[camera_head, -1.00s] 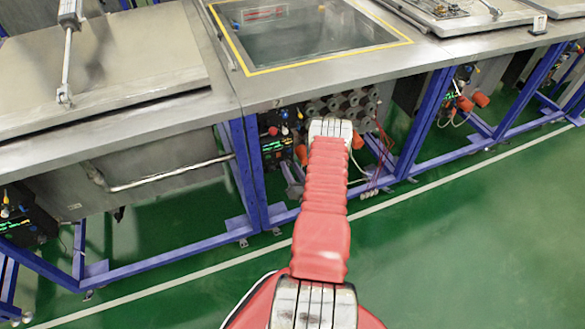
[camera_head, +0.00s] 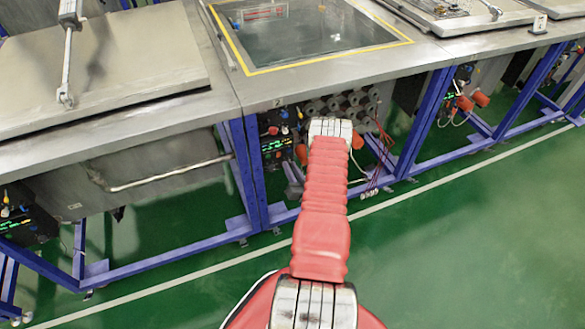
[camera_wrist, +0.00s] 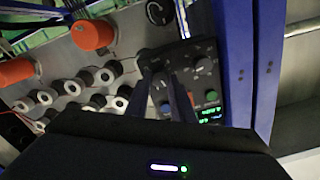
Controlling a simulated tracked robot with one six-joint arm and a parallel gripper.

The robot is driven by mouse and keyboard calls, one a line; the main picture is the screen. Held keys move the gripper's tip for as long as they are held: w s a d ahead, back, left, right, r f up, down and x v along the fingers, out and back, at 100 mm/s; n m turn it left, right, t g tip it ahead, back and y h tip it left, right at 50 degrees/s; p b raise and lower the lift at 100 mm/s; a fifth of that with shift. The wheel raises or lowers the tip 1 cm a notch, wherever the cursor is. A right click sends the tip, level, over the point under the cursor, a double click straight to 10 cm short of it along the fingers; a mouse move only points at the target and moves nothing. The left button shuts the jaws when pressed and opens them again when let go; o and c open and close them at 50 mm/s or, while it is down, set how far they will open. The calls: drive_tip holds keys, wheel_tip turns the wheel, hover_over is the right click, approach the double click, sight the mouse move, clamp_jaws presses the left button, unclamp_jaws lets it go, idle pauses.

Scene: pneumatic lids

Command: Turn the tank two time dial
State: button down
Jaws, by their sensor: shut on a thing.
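Tank two (camera_head: 235,92) has a "2" label on its front edge, in the head view. Its black control panel (camera_head: 275,146) with green digits hangs below that edge, left of my arm. In the wrist view the panel (camera_wrist: 207,97) shows small knobs and a green display (camera_wrist: 211,115). My gripper (camera_wrist: 160,62) reaches to the upper left part of the panel, its two dark fingers close together. It is shut on a small dark dial, mostly hidden between the fingertips. My gripper is hidden behind my arm in the head view.
Orange-red caps (camera_wrist: 93,35) and rows of grey round fittings (camera_wrist: 75,88) sit left of the panel. A blue frame post (camera_wrist: 234,60) stands close on its right. Clear green floor (camera_head: 470,240) lies to the right of my arm.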

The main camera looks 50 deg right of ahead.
drive_tip(key=shift+s+d+f+n, duration=0.1)
drive_tip(key=shift+s+n, duration=0.05)
drive_tip(key=shift+n, duration=0.65)
drive_tip(key=c, duration=1.6)
unclamp_jaws()
drive_tip(key=shift+o, duration=0.3)
drive_tip(key=v, duration=1.3)
drive_tip(key=shift+s+a, duration=0.25)
drive_tip(key=shift+s, duration=0.05)
